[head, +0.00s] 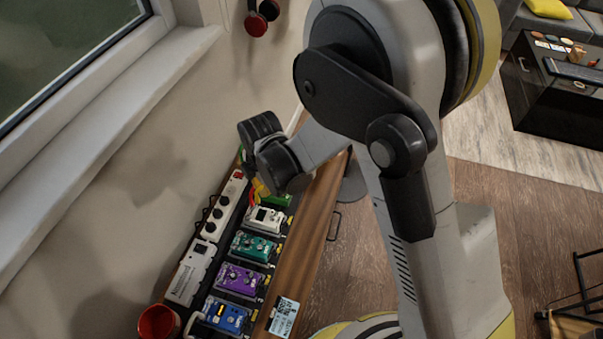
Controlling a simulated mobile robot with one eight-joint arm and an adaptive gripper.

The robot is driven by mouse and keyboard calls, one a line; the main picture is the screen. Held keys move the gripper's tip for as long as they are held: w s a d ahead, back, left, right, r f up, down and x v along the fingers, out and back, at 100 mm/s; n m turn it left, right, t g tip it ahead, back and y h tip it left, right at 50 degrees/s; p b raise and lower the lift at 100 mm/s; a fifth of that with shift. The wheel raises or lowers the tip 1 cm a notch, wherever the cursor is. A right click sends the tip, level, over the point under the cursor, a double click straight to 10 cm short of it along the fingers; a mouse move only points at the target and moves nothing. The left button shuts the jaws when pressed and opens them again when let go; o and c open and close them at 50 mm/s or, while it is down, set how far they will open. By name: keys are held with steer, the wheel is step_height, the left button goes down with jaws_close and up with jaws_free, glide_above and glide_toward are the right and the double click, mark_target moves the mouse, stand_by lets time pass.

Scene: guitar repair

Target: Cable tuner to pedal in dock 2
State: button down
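A row of pedals lies on a dark board on the wooden bench at lower left in the head view. From far to near they are a green one (278,200) partly hidden by my arm, a white one (265,219), a teal one (252,247), a purple one (240,280) and a blue one (227,315). I cannot tell which is the tuner or which dock is 2. My gripper (260,190) is low over the far end of the row, near the green and white pedals, mostly hidden by my wrist. Yellow and red parts show beside it; whether it holds a cable is unclear.
A white power strip (222,208) and a white box (191,273) lie along the wall side of the board. A red cup (157,323) stands at the near left. A printed card (284,316) lies on the bench's front edge. Red headphones (257,20) hang on the wall.

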steer(key=s+a+f+n+g, duration=0.1)
steer(key=s+a+f+n, duration=0.1)
steer(key=s+a+n, duration=0.4)
step_height(320, 180, down, 7)
steer(key=w+a+n+b, duration=0.1)
steer(key=w+a+b, duration=0.1)
steer(key=b, duration=0.2)
steer(key=shift+y, duration=0.3)
steer(key=shift+w+d+r+b, duration=0.1)
steer(key=shift+d+b, duration=0.1)
steer(key=shift+b, duration=0.35)
stand_by(0.7)
steer(key=shift+f+b, duration=0.55)
steer(key=shift+f, duration=0.6)
stand_by(0.6)
steer(key=c, duration=1.1)
jaws_free()
steer(key=shift+o, duration=0.2)
